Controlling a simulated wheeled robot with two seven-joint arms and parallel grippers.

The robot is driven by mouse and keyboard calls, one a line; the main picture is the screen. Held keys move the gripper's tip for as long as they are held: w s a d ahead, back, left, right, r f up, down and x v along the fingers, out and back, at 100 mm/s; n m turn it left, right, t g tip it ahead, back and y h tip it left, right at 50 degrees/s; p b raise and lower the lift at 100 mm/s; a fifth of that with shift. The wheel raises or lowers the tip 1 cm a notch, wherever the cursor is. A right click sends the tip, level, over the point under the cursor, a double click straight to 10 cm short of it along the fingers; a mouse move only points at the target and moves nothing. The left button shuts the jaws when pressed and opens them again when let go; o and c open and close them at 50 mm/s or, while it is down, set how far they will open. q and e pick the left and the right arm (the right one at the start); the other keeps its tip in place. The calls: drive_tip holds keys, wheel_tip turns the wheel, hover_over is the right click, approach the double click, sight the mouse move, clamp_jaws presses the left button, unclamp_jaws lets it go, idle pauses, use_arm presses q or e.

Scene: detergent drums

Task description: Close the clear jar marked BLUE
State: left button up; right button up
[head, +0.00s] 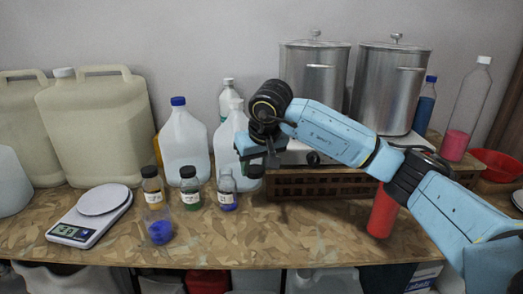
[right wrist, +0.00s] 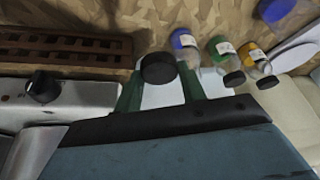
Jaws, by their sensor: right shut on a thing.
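The clear jar with blue powder (head: 227,190) stands upright on the table at the right end of a row of jars, with no lid on its mouth. It also shows in the right wrist view (right wrist: 186,45), with a white label too small to read. My right gripper (head: 260,160) is just right of this jar, shut on a black lid (right wrist: 158,68) held between its green fingertips. The lid also shows in the head view (head: 256,171), apart from the jar. My left gripper is in neither view.
A green jar (head: 190,188) and a yellow jar (head: 152,187), both with black lids, stand to the left. A clear cup of blue powder (head: 159,230) and a scale (head: 90,215) are nearby. Jugs (head: 183,145) stand behind; a brown slatted rack (head: 325,184) is right.

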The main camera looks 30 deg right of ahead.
drive_tip(key=s+a+f+n, duration=0.1)
drive_tip(key=s+a+f, duration=0.7)
drive_tip(key=s+a, duration=0.3)
drive_tip(key=shift+s+f, duration=0.3)
drive_tip(key=shift+f, duration=0.05)
